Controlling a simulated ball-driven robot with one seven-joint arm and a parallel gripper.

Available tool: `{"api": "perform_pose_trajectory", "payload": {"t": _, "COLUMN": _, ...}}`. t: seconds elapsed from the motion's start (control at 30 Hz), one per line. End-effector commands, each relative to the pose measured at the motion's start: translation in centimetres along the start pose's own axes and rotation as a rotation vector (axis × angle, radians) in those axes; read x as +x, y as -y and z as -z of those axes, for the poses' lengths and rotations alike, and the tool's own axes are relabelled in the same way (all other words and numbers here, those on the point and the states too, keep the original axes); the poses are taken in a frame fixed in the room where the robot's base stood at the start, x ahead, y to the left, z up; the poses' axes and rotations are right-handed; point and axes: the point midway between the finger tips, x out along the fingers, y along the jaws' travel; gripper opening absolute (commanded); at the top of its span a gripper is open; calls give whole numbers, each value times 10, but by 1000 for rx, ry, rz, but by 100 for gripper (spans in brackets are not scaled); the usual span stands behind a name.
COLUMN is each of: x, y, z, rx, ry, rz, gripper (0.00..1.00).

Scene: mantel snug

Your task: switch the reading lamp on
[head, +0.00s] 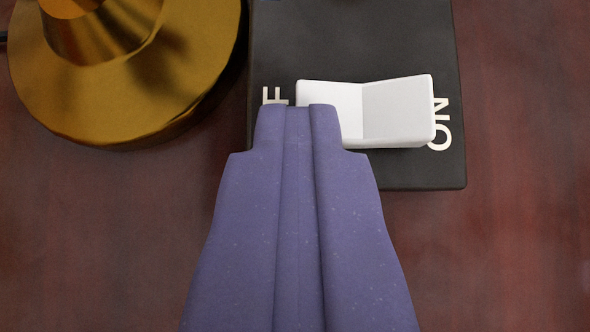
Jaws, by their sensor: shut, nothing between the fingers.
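A dark switch box (350,30) lies at the top centre, with a white rocker (395,105) on it. "ON" is printed at the rocker's right end; letters at the left end are partly hidden, with an F showing. The rocker's right half looks raised; its lower left part is hidden behind my gripper. My gripper (296,108) is shut and empty, its tips over the rocker's left end. I cannot tell whether they touch it. The reading lamp's brass base (190,85) stands at the upper left; its head and light are out of view.
The box and lamp base rest on a dark reddish wooden surface (520,230). It is clear to the right of the box and at the lower left. A bit of dark cord (3,38) shows at the left edge.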

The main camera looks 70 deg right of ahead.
Motion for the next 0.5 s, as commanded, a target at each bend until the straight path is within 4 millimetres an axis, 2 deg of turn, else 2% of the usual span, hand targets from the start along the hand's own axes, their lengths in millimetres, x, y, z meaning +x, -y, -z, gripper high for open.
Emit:
{"api": "perform_pose_trajectory", "payload": {"t": 0.2, "x": -3, "y": -11, "z": 5, "rx": -2, "ry": -3, "rz": -5, "gripper": 0}}
{"api": "perform_pose_trajectory", "payload": {"t": 0.5, "x": -4, "y": -12, "z": 5, "rx": -2, "ry": -1, "rz": -3, "gripper": 0}}
